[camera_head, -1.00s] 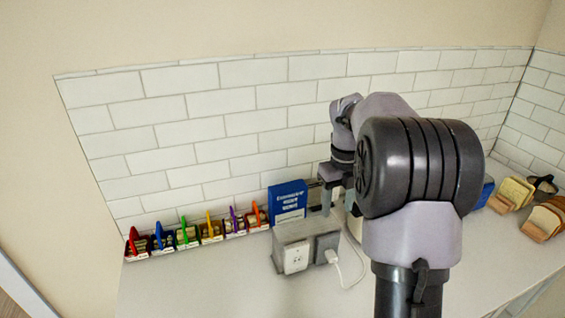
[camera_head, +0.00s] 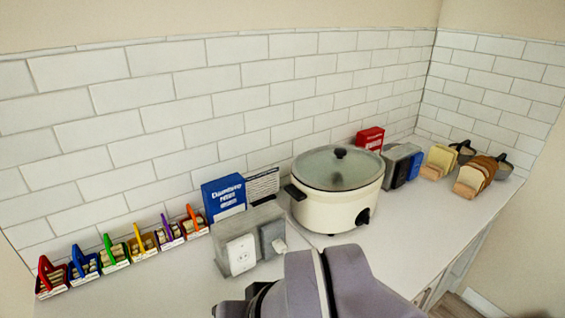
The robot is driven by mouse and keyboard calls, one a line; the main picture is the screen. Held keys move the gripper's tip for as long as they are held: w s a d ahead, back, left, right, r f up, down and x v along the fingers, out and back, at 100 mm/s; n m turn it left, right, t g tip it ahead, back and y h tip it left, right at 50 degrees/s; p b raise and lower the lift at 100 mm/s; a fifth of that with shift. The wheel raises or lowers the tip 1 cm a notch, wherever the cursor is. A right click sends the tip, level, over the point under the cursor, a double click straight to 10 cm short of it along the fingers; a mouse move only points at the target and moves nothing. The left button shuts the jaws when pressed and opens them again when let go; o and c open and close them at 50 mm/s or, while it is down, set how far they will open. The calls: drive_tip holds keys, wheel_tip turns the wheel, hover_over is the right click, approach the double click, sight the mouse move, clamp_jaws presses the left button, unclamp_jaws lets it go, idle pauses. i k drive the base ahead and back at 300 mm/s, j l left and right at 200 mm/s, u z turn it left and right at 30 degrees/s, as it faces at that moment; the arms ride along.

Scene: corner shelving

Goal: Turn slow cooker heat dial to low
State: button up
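The cream slow cooker (camera_head: 330,212) with a glass lid (camera_head: 338,168) and black knob stands upright on the white counter. Its dark heat dial (camera_head: 363,217) is on the lower front right side. The dial's setting is too small to read. My arm shows at the bottom middle, in front of and below the cooker. My gripper is not visible in the current view, and nothing of it shows near the dial.
A grey outlet box (camera_head: 250,241) stands left of the cooker, with a blue box (camera_head: 223,197) behind it. Several small baskets with coloured handles line the wall at left. Bread slices (camera_head: 473,176) and a red box (camera_head: 370,139) are at right.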

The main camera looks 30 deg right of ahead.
sight(365, 218)
drive_tip(key=z, duration=1.3)
